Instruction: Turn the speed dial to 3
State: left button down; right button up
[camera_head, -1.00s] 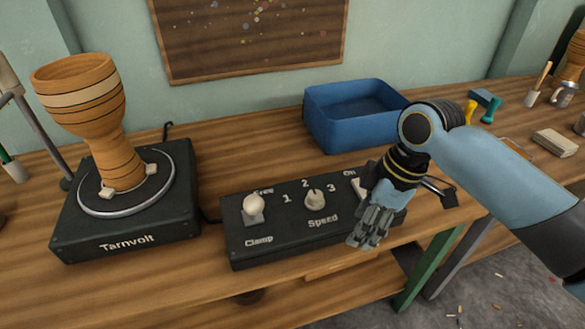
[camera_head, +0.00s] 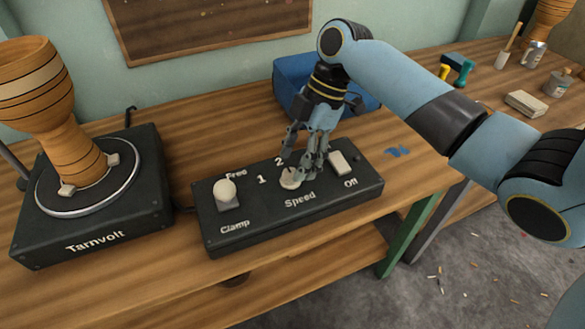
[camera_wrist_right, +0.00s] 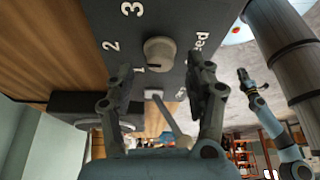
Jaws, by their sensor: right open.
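The speed dial (camera_head: 290,180) is a pale round knob on the black control box (camera_head: 345,194), beside the numbers 1, 2 and 3. My right gripper (camera_head: 304,166) is above the dial, pointing down, open and empty. In the right wrist view the dial (camera_wrist_right: 159,52) lies ahead of the gap between the two open fingers (camera_wrist_right: 160,82), with no contact visible.
The Clamp lever (camera_head: 225,191) stands left of the dial, and the On/Off switch (camera_head: 342,163) right of it. A turntable (camera_head: 97,209) labelled Tarnvolt carries a wooden goblet drum (camera_head: 66,140) at the left. A blue bin (camera_head: 288,86) is behind my right gripper.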

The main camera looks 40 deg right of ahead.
aim_at(290, 177)
jog(key=shift+x, duration=1.3)
grip_shut()
